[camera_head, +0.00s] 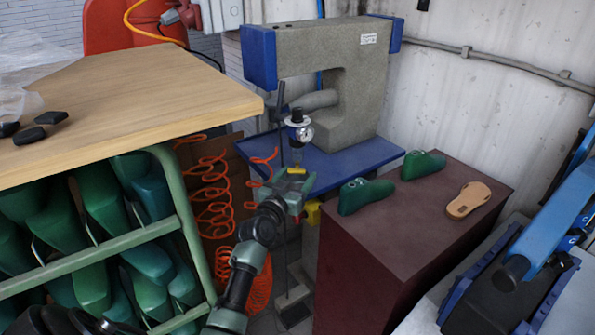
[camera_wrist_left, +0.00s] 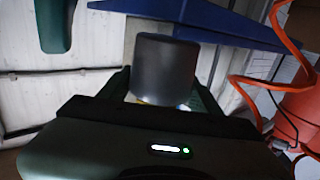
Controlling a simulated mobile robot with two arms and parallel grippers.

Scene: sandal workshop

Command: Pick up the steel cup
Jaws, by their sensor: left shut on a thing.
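The steel cup (camera_wrist_left: 165,68) shows in the left wrist view as a plain dark grey cylinder between my two fingers. My left gripper (camera_wrist_left: 165,92) is shut on it, with one finger on each side. In the head view my left gripper (camera_head: 287,187) is in front of the blue machine table, left of the dark red cabinet. I cannot clearly make out the cup in the head view. My right gripper is not in view.
A wooden bench (camera_head: 120,95) with a green rack of shoe lasts stands at left. Orange coiled hoses (camera_head: 208,195) hang near my left arm. A grey press (camera_head: 330,60) stands on a blue table (camera_head: 345,155). Green lasts (camera_head: 365,194) and a tan sole (camera_head: 467,200) lie on the dark red cabinet (camera_head: 425,235).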

